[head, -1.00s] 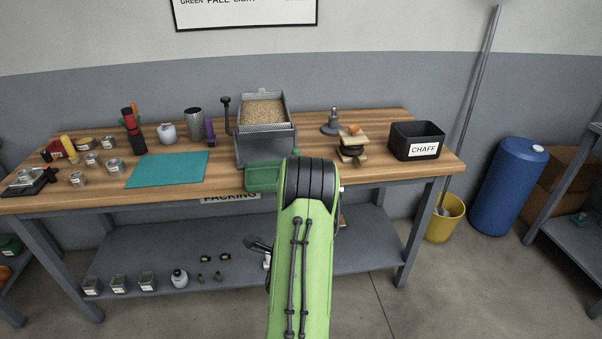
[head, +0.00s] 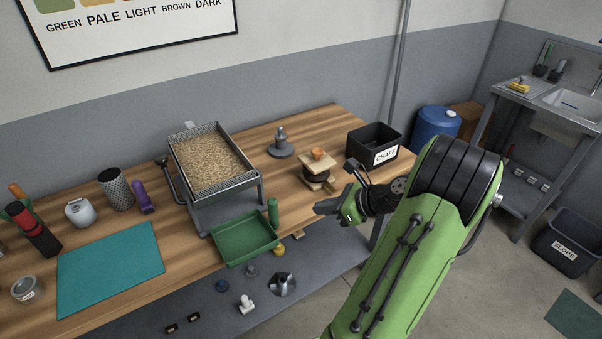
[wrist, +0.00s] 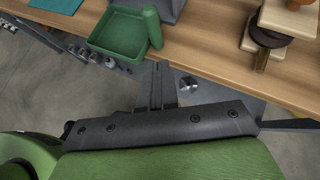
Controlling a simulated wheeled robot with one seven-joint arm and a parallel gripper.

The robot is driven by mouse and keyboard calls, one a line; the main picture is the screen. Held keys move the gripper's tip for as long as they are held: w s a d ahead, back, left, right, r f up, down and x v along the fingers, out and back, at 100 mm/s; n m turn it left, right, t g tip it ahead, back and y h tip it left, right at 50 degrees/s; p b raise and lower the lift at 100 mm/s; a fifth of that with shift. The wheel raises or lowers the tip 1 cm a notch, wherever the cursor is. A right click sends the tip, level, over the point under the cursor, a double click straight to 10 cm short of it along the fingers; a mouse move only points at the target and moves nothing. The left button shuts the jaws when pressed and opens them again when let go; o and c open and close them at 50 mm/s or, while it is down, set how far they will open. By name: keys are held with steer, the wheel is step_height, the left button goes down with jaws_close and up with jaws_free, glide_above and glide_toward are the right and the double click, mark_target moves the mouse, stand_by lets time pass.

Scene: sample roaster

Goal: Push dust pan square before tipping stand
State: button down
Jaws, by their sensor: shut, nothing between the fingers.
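The green dust pan (head: 243,242) lies at the bench's front edge, below and in front of the tipping stand. Its near side seems to reach over the edge. Its handle (head: 272,213) points to the right back side. The grey tipping stand (head: 228,207) carries a mesh tray of beans (head: 208,160). My gripper (head: 328,206) is shut and empty, to the right of the pan near the front edge. In the wrist view the pan (wrist: 118,36) is upper left, and my shut fingers (wrist: 160,68) are just short of its handle (wrist: 152,28), apart from it.
A wood-and-dark stacked piece (head: 318,172) stands right of the pan, close behind my gripper. The black chaff bin (head: 374,146) and a grey tamper-like tool (head: 281,145) are further back. A teal mat (head: 110,268) lies left. Small items rest on the lower shelf.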

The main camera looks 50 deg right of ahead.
mark_target(275, 199)
steer(key=w+a+b, duration=0.1)
steer(key=w, duration=0.2)
steer(key=w+a+b, duration=0.1)
steer(key=w, duration=0.3)
steer(key=w+a+f+b, duration=0.1)
steer(key=w, duration=0.2)
steer(key=shift+w+a, duration=0.15)
steer(key=shift+w, duration=0.25)
steer(key=shift+f, duration=0.15)
steer(key=shift+s+p, duration=0.2)
steer(key=shift+p, duration=0.4)
